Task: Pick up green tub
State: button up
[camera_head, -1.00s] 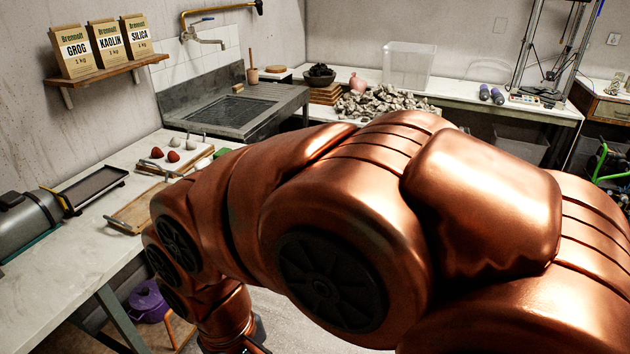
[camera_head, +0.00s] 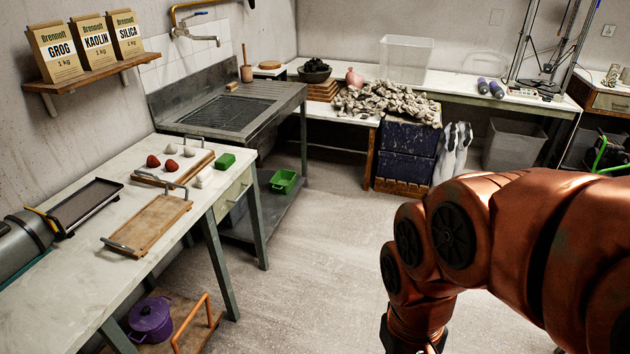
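A small green tub (camera_head: 284,181) with an open top sits on the low shelf under the sink, near the shelf's right side. My copper arm fills the right of the view and bends down to the bottom edge. My gripper is out of view below the frame, so what its fingers do is hidden. The arm is well to the right of the tub, with open floor between them.
The sink (camera_head: 230,115) overhangs the tub. Dark blue crates (camera_head: 408,138) stand at the back. The middle floor is clear.

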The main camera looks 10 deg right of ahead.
aim_at(282, 182)
jog(key=z, duration=0.7)
jog(key=i, duration=1.75)
jog(key=z, duration=0.35)
jog(key=i, duration=1.7)
jog(key=u, duration=1.3)
jog(key=i, duration=1)
jog(key=u, duration=1.25)
jog(key=i, duration=0.25)
jog(key=u, duration=0.05)
